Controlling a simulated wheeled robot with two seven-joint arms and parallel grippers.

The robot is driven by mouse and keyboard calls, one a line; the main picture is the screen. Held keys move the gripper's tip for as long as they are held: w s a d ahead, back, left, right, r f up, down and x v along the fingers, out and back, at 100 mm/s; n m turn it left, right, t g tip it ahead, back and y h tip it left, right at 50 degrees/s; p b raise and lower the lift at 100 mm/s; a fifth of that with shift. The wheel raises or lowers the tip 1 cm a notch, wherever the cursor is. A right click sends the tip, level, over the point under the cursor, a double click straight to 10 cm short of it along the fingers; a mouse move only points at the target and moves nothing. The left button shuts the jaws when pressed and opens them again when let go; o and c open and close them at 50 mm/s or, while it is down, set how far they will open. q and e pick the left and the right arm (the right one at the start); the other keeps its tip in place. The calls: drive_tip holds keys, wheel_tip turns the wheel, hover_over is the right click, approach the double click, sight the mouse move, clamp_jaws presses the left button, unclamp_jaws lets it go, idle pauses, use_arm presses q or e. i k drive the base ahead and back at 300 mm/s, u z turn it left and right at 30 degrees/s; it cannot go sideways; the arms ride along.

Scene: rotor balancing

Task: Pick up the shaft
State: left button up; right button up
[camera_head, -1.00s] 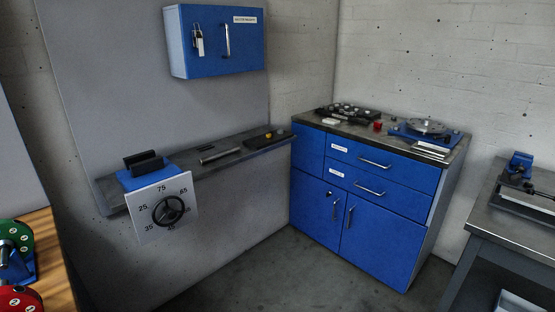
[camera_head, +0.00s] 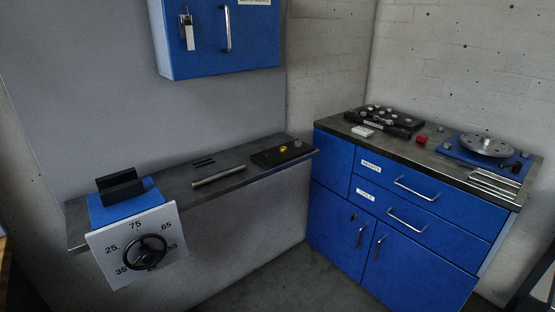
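The shaft (camera_head: 218,176) is a thin grey metal rod. It lies flat on the dark wall shelf (camera_head: 171,189), near the shelf's front edge, between the blue dial fixture and a dark block. It is tilted slightly, its right end farther back. Nothing touches it. Neither of my grippers shows in the view.
Left of the shaft stands a blue fixture (camera_head: 127,200) with a numbered dial plate and black handwheel (camera_head: 146,252). Two small dark rods (camera_head: 203,162) lie behind it. A dark block (camera_head: 282,153) sits right. A blue wall cabinet (camera_head: 216,42) hangs above; a blue drawer cabinet (camera_head: 409,212) stands right.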

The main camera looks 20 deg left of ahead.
sight(217, 175)
drive_tip(key=u, duration=0.25)
drive_tip(key=i, duration=1.05)
drive_tip(key=u, duration=0.8)
